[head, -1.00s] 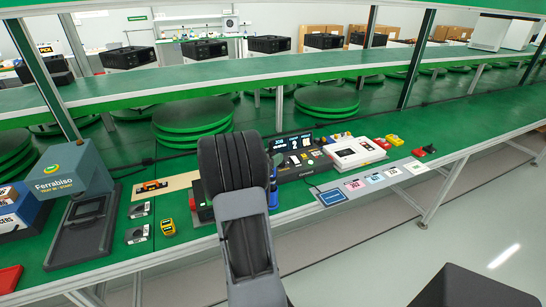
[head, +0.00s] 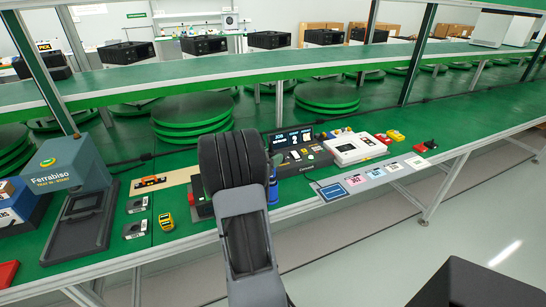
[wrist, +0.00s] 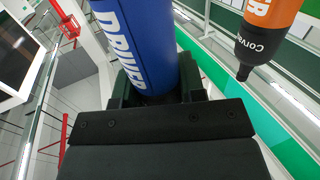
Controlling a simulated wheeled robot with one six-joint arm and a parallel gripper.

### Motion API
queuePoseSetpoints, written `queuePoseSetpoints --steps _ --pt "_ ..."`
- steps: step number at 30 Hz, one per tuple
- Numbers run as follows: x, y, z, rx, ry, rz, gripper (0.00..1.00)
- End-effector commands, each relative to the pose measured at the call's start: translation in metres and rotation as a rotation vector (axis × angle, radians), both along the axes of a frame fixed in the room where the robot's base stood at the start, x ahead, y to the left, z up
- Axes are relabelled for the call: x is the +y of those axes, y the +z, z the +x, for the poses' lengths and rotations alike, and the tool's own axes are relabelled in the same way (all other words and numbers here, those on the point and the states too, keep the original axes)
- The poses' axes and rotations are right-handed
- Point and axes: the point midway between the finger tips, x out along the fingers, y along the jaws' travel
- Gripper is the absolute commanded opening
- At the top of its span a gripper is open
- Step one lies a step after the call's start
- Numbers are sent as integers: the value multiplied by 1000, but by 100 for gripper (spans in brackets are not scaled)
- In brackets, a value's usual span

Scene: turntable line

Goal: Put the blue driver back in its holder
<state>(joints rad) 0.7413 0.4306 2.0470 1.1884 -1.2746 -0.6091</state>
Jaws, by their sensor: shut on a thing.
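The blue driver, lettered "DRIVER", fills the upper middle of the wrist view (wrist: 135,35). My gripper (wrist: 155,92) is shut on it, with a dark jaw on each side. In the head view a narrow blue strip of the driver (head: 272,188) shows beside my arm, which hides most of the gripper. An orange driver (wrist: 268,22) with a black tip hangs at the upper right of the wrist view, apart from the blue one. I cannot make out the blue driver's holder in either view.
A console with lit screens (head: 298,152) and a white box (head: 355,148) stand right of my arm. A yellow device (head: 167,220) and a dark stand (head: 82,225) are to the left. A shelf (head: 270,75) spans above the bench. Free green surface lies at the right.

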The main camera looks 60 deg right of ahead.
Motion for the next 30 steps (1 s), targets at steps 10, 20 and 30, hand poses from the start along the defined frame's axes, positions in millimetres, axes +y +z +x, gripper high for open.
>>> queuePoseSetpoints --steps 10,20,30 --pt "0 -11 0 0 0 -2 0" --pt "0 -11 0 -1 0 -1 61" --pt "2 -13 1 1 1 1 67"
